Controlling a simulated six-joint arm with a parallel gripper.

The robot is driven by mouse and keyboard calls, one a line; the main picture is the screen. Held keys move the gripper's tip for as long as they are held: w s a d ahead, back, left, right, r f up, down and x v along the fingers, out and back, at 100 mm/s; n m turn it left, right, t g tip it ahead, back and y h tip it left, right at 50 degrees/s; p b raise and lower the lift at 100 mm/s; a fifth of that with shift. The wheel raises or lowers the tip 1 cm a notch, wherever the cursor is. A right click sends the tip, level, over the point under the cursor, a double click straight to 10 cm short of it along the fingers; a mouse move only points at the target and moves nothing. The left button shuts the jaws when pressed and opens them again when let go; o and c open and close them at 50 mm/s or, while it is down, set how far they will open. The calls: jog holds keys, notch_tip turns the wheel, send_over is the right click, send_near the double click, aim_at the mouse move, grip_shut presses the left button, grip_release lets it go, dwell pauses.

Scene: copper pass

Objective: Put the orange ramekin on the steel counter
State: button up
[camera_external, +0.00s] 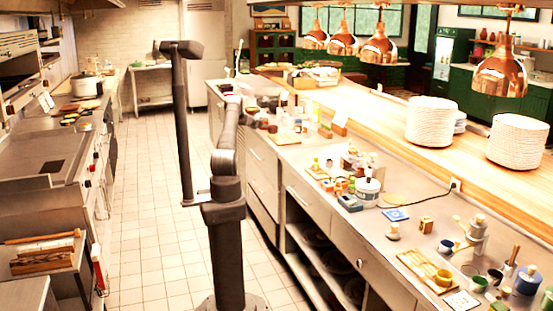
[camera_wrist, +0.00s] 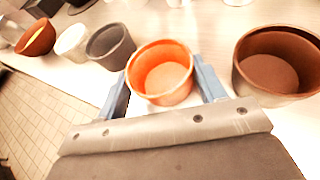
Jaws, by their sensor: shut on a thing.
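The orange ramekin (camera_wrist: 163,78) is in the middle of the wrist view, empty inside and upright or nearly so. My gripper (camera_wrist: 162,86) has one blue-grey finger on each side of it and is shut on it. I cannot tell whether its base touches the surface below. In the external view my arm reaches to the far part of the steel counter (camera_external: 290,156); the gripper and ramekin cannot be made out clearly there.
A larger brown ramekin (camera_wrist: 280,62) stands close on the right. A dark grey ramekin (camera_wrist: 110,46), a white one (camera_wrist: 72,40) and an orange-brown bowl (camera_wrist: 36,38) stand to the left. The counter edge and tiled floor (camera_wrist: 45,105) lie at left. A wooden shelf (camera_external: 380,120) runs alongside.

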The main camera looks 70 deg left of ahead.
jog(key=o, duration=1.1)
jog(key=shift+f, duration=0.1)
jog(key=shift+r, duration=0.2)
jog(key=v, duration=1.2)
jog(key=shift+w, duration=0.1)
